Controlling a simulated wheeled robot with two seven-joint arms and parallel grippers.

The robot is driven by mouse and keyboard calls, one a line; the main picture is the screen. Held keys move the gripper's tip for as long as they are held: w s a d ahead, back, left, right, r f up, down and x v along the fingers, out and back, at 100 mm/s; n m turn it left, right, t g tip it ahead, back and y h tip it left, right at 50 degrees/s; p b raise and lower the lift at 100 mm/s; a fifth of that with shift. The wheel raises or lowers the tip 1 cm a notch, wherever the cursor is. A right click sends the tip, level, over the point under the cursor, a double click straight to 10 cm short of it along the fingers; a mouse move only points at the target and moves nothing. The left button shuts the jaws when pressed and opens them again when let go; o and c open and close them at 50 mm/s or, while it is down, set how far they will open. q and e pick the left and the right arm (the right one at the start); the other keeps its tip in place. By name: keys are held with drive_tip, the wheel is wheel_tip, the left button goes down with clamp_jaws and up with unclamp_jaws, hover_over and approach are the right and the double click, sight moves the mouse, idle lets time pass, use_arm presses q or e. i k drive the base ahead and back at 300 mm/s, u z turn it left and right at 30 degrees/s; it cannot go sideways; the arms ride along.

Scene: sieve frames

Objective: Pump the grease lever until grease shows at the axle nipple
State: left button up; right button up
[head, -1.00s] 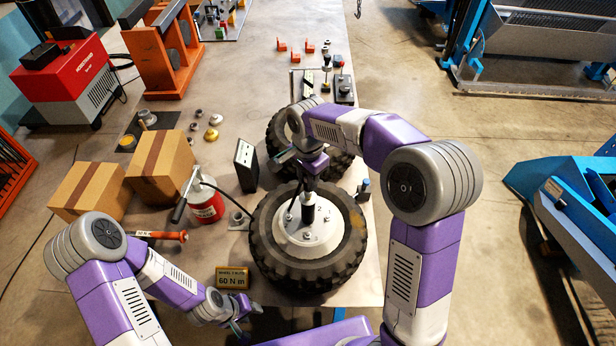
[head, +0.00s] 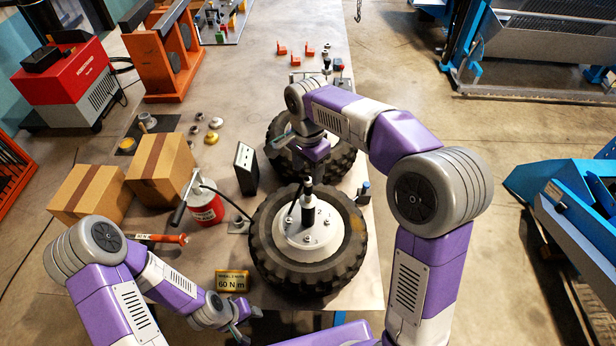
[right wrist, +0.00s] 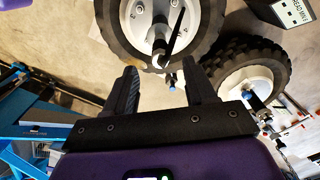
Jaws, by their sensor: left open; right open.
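The grease pump is a red and white can (head: 206,208) on the table. Its lever (head: 184,194) tilts to the left and has a dark grip end. A dark hose runs from the can towards the near wheel (head: 262,262), which lies flat with a white hub. A dark upright fitting (head: 308,208) stands at the hub's centre; I cannot make out grease there. My right gripper is above and behind that hub; in the right wrist view its fingers (right wrist: 162,88) are open and empty. My left gripper (head: 243,322) is open and empty near the front edge, away from the lever.
Two cardboard boxes (head: 160,170) stand left of the can. A red-handled tool (head: 155,238) and a yellow 60 N m sign (head: 233,282) lie nearer. A black block (head: 245,168) and a second wheel (head: 340,165) are behind. Bare table lies between can and sign.

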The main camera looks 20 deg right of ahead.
sight(179, 212)
drive_tip(key=k, duration=1)
